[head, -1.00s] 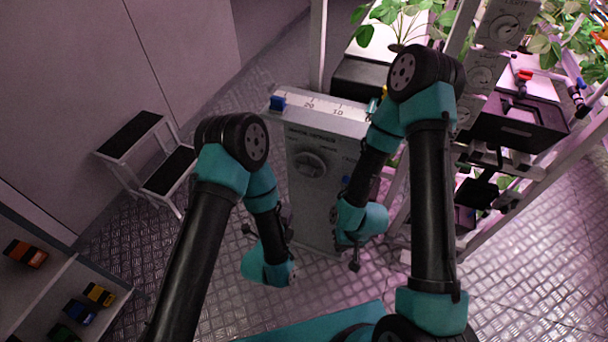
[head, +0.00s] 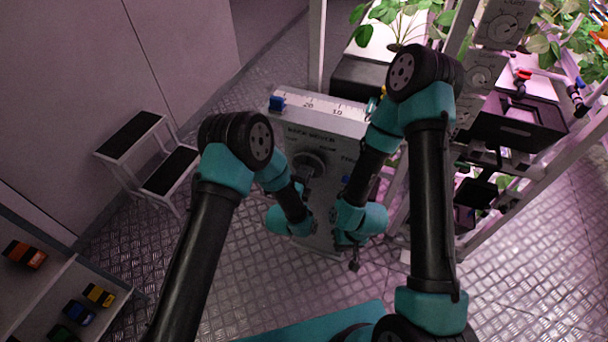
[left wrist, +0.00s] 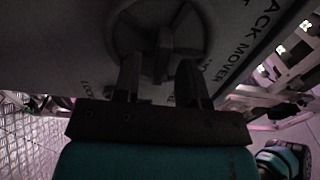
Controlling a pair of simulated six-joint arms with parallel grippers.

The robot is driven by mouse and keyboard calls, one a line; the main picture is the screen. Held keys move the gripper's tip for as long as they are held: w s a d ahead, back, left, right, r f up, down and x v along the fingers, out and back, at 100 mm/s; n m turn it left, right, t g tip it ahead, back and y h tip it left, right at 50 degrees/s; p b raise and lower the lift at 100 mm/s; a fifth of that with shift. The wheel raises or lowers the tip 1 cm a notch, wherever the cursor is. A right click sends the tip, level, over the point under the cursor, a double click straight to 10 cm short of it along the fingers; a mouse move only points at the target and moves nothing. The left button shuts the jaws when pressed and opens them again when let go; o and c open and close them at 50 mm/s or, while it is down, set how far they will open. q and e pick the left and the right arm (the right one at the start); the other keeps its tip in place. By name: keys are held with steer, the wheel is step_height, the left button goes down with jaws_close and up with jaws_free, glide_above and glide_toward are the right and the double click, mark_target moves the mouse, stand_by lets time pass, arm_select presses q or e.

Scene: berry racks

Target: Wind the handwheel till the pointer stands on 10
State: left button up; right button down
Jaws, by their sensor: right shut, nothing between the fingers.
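The grey handwheel (head: 306,166) is on the front panel of a pale cabinet (head: 330,131). The scale on top (head: 322,105) shows 20 and 10. A blue block, seemingly the pointer (head: 277,103), stands at its left end, left of 20. My left gripper (head: 302,187) is just in front of the handwheel, partly hidden by its arm. In the left wrist view its fingers (left wrist: 160,82) are apart, one on each side of a raised bar on the handwheel (left wrist: 163,45), with gaps visible. My right gripper (head: 354,264) is shut and empty, low beside the cabinet.
A step stool (head: 150,150) stands on the left. A shelf with coloured blocks (head: 80,290) is at the lower left. A plant rack with a dark crate (head: 520,125) stands on the right, close to my right arm. The floor between stool and cabinet is clear.

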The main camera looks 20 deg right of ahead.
arm_select(q)
steer(key=shift+w+d, duration=0.3)
steer(key=shift+w, duration=0.15)
jaws_close()
